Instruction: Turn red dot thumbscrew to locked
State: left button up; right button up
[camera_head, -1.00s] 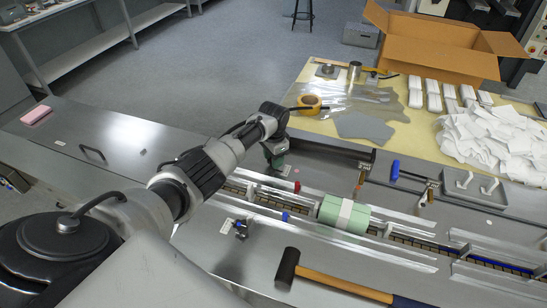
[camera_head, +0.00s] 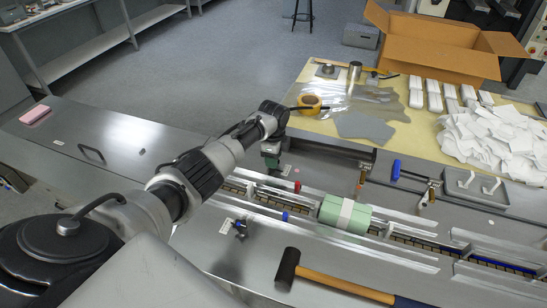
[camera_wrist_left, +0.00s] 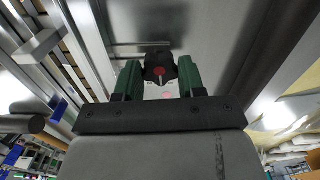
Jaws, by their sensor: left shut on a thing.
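In the head view my left gripper (camera_head: 271,160) points down at the metal deck behind the conveyor channel, and I cannot make out the thumbscrew there. My right gripper is not in view.
A green block with a white band (camera_head: 345,213) sits in the conveyor channel. A hammer (camera_head: 330,282) lies in front. A red piece (camera_head: 297,186) and guide rails (camera_head: 265,193) are close to my gripper. A tan table with a cardboard box (camera_head: 435,48) stands behind.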

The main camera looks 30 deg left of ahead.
pick_arm(q)
jog(key=shift+r+m, duration=0.1)
jog(key=shift+m, duration=0.4)
jog(key=o, duration=0.9)
notch_tip(320, 180, up, 11)
jog(key=shift+f+b, duration=0.15)
jog(key=shift+b, duration=0.45)
